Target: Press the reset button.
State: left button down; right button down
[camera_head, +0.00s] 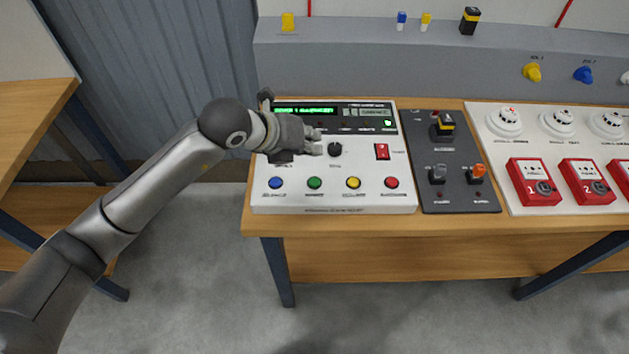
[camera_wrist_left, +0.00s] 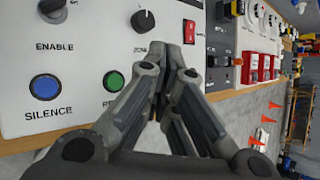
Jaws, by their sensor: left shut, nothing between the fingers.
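The white control panel (camera_head: 330,205) lies on the table with a row of blue, green, yellow and red round buttons along its front. The green button (camera_head: 315,183) is second from the left. In the left wrist view the green button (camera_wrist_left: 113,81) has a label starting "RE", the rest hidden by my finger. The blue button (camera_wrist_left: 46,87) beside it is labelled "SILENCE". My left gripper (camera_head: 317,142) is shut and empty over the panel, behind the button row and near the black knob (camera_head: 335,149). It also shows in the left wrist view (camera_wrist_left: 180,58). My right gripper is out of view.
A red rocker switch (camera_head: 382,151) sits right of the knob. A dark switch panel (camera_head: 459,200) adjoins on the right, then a white board (camera_head: 531,202) with detectors and red call points. A grey ledge (camera_head: 375,60) runs behind. Floor in front is clear.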

pick_arm(q)
jog(key=b, duration=0.4)
send_over(311, 178)
notch_tip(311, 178, down, 6)
jog(key=shift+f, duration=0.2)
jog(key=shift+f+b, duration=0.3)
jog(key=shift+f, duration=0.3)
jog(key=shift+f, duration=0.1)
dwell(0.4)
jog(key=shift+f+b, duration=0.3)
jog(key=shift+b, duration=0.2)
jog(key=shift+s+f+b, duration=0.1)
jog(key=shift+f+b, duration=0.4)
dwell(0.5)
jog(key=shift+r+p, duration=0.5)
jog(key=shift+r, duration=0.4)
